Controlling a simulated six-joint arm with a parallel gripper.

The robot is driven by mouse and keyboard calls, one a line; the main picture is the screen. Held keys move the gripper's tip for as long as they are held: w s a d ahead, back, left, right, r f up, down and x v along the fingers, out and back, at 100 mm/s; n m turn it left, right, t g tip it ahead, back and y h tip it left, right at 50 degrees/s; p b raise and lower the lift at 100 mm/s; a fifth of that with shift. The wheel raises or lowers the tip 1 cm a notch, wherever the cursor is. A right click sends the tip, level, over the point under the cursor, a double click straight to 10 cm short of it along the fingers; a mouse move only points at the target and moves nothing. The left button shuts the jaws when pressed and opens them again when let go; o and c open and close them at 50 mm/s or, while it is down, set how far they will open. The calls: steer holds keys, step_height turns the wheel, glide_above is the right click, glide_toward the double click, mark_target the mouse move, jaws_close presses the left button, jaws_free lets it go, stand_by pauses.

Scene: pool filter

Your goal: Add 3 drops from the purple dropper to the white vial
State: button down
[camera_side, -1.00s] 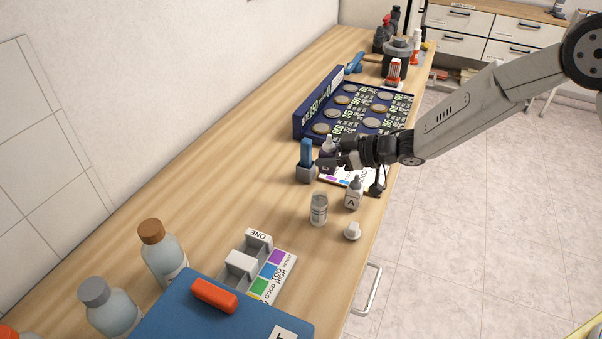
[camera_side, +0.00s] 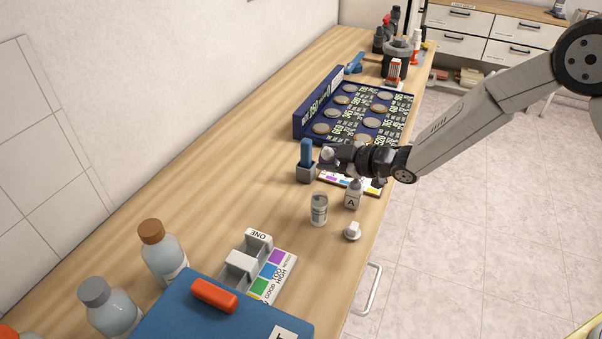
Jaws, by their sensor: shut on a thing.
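My gripper (camera_side: 333,155) is shut on the purple dropper (camera_side: 327,155), a small dark bottle with a pale tip. I hold it above the bench, beside the blue stick in its grey holder. The dropper looks tilted, its tip towards the camera; the fingers hide much of its body. The vial (camera_side: 318,210), small, clear and whitish with a pale label, stands upright on the bench, nearer the camera than the gripper and apart from it. Whether drops are in it cannot be told.
A white dropper bottle marked A (camera_side: 353,195) stands right of the vial. A white cap (camera_side: 352,231) lies near the bench edge. A blue coin-like tray (camera_side: 355,110) lies behind. The bench left of the vial is clear.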

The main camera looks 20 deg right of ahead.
steer(key=shift+f+n+t+h, duration=0.35)
steer(key=shift+n+t, duration=0.25)
steer(key=shift+n, duration=0.4)
steer(key=f+n+t, duration=0.1)
steer(key=n, duration=0.2)
steer(key=shift+s+a+f+t, duration=0.15)
steer(key=shift+f+t, duration=0.25)
steer(key=f+n, duration=0.1)
steer(key=n+t, duration=0.1)
steer(key=n, duration=0.1)
steer(key=shift+f, duration=0.35)
steer(key=shift+n+t, duration=0.4)
steer(key=shift+n, duration=0.2)
steer(key=shift+f, duration=0.1)
step_height(320, 180, up, 2)
steer(key=n+t+y, duration=0.1)
steer(key=n, duration=0.3)
stand_by(3.1)
